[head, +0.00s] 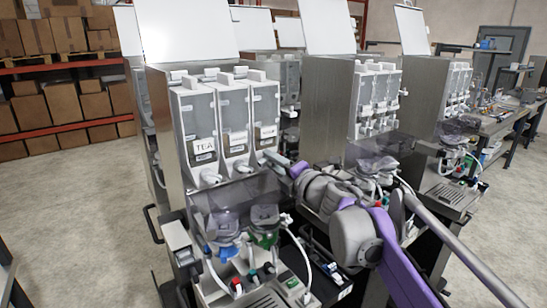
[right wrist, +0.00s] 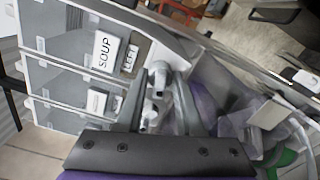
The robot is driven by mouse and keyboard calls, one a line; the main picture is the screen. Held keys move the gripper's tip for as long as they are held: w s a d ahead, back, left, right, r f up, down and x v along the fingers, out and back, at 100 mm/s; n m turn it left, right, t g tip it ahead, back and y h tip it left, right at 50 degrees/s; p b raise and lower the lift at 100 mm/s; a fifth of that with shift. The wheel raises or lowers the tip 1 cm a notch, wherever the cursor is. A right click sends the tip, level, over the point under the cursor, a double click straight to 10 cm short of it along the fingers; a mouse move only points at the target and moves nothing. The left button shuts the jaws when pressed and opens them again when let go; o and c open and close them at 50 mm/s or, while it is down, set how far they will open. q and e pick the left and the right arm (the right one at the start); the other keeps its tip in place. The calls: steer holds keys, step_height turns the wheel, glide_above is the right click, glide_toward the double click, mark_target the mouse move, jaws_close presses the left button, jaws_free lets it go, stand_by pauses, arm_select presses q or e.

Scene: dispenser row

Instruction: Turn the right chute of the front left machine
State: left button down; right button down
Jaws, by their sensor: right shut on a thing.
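The front left machine (head: 172,130) has three clear-fronted canisters side by side, the left one labelled TEA. White chutes stick out below them, the left chute (head: 211,178) and the middle chute (head: 243,168) in plain sight. My right gripper (head: 280,162) reaches in from the right, at the foot of the right canister (head: 265,110). In the right wrist view its fingers (right wrist: 158,95) stand on both sides of a white chute (right wrist: 158,74) and are shut on it. In the head view my gripper largely hides that right chute. My left gripper is not in view.
Below the chutes are clear covers over a blue cup (head: 225,250) and a green cup (head: 266,238), with hoses and coloured knobs. A second machine (head: 328,105) stands close to the right, behind my arm. Shelves with boxes (head: 40,110) are at the left; the floor there is clear.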

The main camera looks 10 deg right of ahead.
steer(key=shift+n+p, duration=0.4)
steer(key=shift+n, duration=0.8)
steer(key=c, duration=0.9)
jaws_free()
steer(key=b+v, duration=0.1)
steer(key=v, duration=0.9)
steer(key=shift+s+d, duration=0.15)
steer(key=shift+s, duration=0.25)
